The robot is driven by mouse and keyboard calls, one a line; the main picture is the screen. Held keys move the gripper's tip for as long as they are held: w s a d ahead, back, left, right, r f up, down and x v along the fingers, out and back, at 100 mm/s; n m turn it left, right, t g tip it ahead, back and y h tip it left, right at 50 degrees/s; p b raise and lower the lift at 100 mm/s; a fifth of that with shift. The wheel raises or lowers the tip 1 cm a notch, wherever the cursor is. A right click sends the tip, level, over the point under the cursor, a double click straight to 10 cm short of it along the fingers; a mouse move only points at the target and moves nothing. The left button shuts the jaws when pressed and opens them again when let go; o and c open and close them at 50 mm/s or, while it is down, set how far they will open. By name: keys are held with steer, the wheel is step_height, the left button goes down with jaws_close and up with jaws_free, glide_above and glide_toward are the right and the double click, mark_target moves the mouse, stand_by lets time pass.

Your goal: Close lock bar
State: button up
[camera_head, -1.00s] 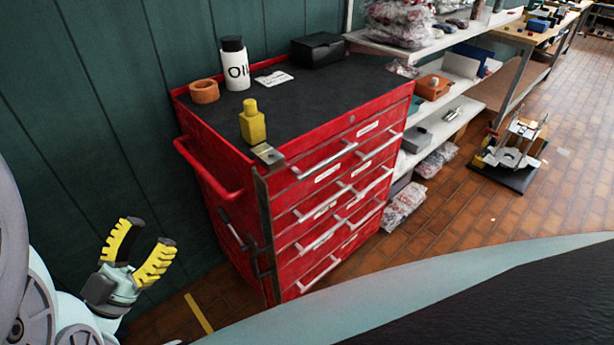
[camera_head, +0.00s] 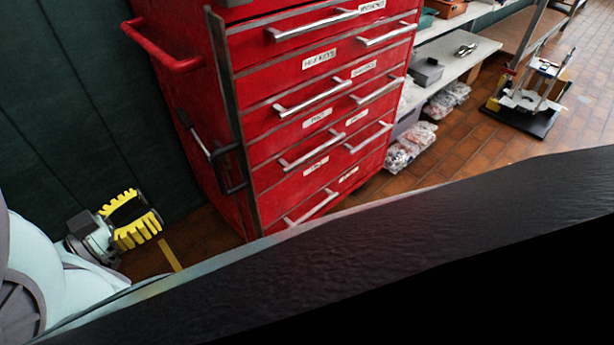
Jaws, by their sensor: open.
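A red tool cabinet (camera_head: 268,92) with several drawers stands in the middle of the head view. A dark metal lock bar (camera_head: 222,75) runs vertically along its front left edge. A dark latch loop and lever (camera_head: 215,152) stick out at the bar's lower part, on the cabinet's left side. I cannot tell if the bar overlaps the drawer fronts. My gripper (camera_head: 148,212), with yellow ribbed fingers, is at the lower left, left of the cabinet and apart from it. It is open with nothing between the fingers. The cabinet's top is out of view.
A red side handle (camera_head: 165,52) juts from the cabinet's left. A dark green wall (camera_head: 75,100) stands behind. White shelves (camera_head: 455,65) with bags and boxes are to the right. A metal fixture on a black base (camera_head: 520,118) sits on the brick floor, which is otherwise clear there.

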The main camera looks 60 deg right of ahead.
steer(key=s+d+p, duration=0.1)
steer(key=d, duration=0.4)
steer(key=d+p, duration=0.1)
steer(key=d, duration=0.4)
steer(key=s+d+p, duration=0.1)
steer(key=d, duration=0.4)
steer(key=shift+s+d+f, duration=0.15)
steer(key=shift+s+d, duration=0.15)
steer(key=shift+d, duration=0.1)
steer(key=shift+c, duration=0.2)
steer(key=shift+a, duration=0.1)
jaws_close()
